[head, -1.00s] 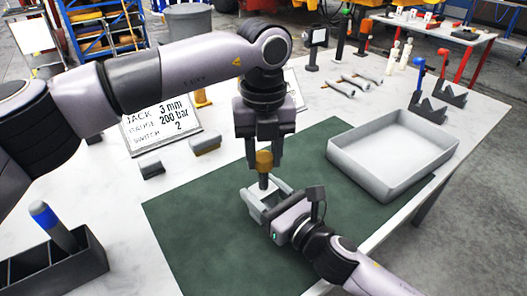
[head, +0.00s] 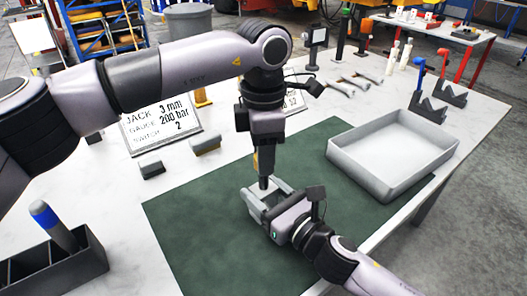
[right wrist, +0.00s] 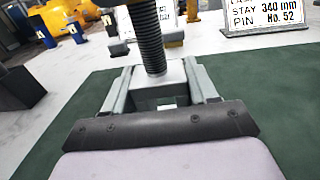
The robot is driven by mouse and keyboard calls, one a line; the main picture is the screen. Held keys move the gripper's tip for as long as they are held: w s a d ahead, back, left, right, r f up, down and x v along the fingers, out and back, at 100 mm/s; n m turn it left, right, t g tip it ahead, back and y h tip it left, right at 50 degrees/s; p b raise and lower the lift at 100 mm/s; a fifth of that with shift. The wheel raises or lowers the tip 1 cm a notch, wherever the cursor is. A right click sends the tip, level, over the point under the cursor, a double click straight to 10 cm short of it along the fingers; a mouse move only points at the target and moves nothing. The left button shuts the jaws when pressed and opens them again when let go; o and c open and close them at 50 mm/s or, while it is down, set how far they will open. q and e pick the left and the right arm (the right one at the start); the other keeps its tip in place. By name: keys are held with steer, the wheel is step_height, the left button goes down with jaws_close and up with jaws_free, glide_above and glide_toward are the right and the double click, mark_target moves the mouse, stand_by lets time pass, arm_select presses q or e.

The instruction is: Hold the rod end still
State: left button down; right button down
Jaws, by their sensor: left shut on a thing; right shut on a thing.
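The rod end is a pale grey block (right wrist: 172,75) between the two fingers of my right gripper (right wrist: 160,88), low over the green mat. In the head view my right gripper (head: 268,198) is shut on it from the front right. A dark threaded rod (right wrist: 147,40) stands upright at the block; I cannot tell how deep it goes. My left gripper (head: 264,150) points down from above, shut on a brass-coloured piece (head: 257,162) at the top of the rod. Its fingers partly hide that piece.
A grey tray (head: 345,158) stands on the right of the green mat (head: 200,230). Small blocks (head: 151,168) and a sign (head: 160,125) are behind left. A dark divided box (head: 60,265) is at front left. The mat's front left is clear.

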arm_select(q)
steer(key=c, duration=0.6)
jaws_free()
steer(key=shift+r, duration=0.1)
step_height(320, 180, up, 12)
steer(key=shift+f, duration=0.1)
arm_select(e)
steer(key=shift+c, duration=1.2)
jaws_free()
arm_select(q)
steer(key=shift+f+b, duration=0.3)
arm_select(e)
steer(key=shift+v, duration=3.6)
